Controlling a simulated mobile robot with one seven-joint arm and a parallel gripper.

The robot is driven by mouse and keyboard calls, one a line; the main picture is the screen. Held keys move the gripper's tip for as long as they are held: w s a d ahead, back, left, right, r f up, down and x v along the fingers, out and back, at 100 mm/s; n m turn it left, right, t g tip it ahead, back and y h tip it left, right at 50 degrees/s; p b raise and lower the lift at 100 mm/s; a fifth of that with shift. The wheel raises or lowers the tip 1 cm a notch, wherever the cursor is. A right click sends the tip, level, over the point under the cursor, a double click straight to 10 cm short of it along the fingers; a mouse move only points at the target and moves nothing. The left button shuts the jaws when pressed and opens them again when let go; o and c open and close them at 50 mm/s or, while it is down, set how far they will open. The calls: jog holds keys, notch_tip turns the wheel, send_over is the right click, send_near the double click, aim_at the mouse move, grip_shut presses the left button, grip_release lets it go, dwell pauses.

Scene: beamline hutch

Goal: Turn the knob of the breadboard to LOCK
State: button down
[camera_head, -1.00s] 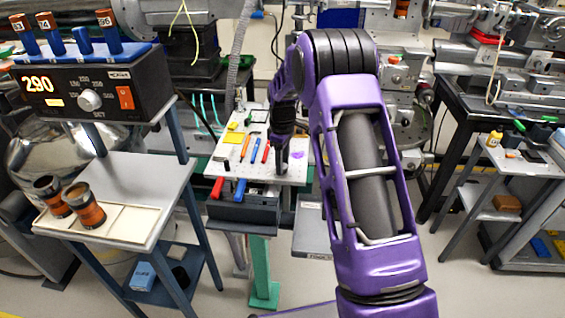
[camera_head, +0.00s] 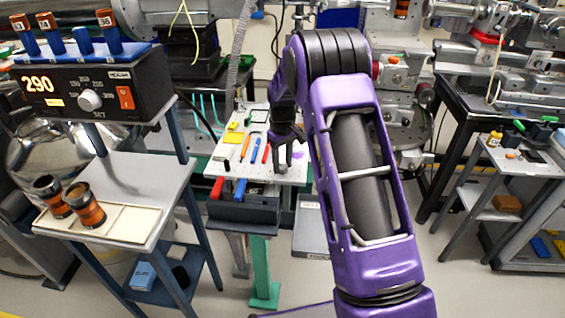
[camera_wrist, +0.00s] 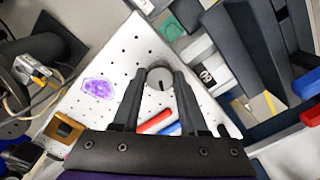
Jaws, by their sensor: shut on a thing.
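The breadboard (camera_head: 232,166) is a white plate with small holes, with pens and small items on it. It fills the middle of the wrist view (camera_wrist: 115,50). Its knob (camera_wrist: 160,77) is a round grey disc with a dark mark on its lower side. My gripper (camera_wrist: 161,76) points down at the board, its fingers on either side of the knob, and is shut on it. A small dark label (camera_wrist: 207,72) lies right of the knob; I cannot read it.
A purple patch (camera_wrist: 97,89) is on the board near the knob. Red and blue handles (camera_head: 240,188) stick out at the board's front edge. A side table with copper-coloured cups (camera_head: 84,208) and a controller reading 290 (camera_head: 80,92) stand at the left.

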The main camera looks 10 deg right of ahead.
aim_at(282, 166)
jog(key=m, duration=0.6)
jog(key=shift+m, duration=0.3)
jog(key=m, duration=0.5)
jog(key=shift+p, duration=0.35)
jog(key=shift+m, duration=0.4)
jog(key=shift+c, duration=2.2)
grip_release()
jog(key=shift+r, duration=0.15)
notch_tip(282, 166, up, 17)
jog(key=p, duration=0.1)
jog(key=shift+r, duration=0.15)
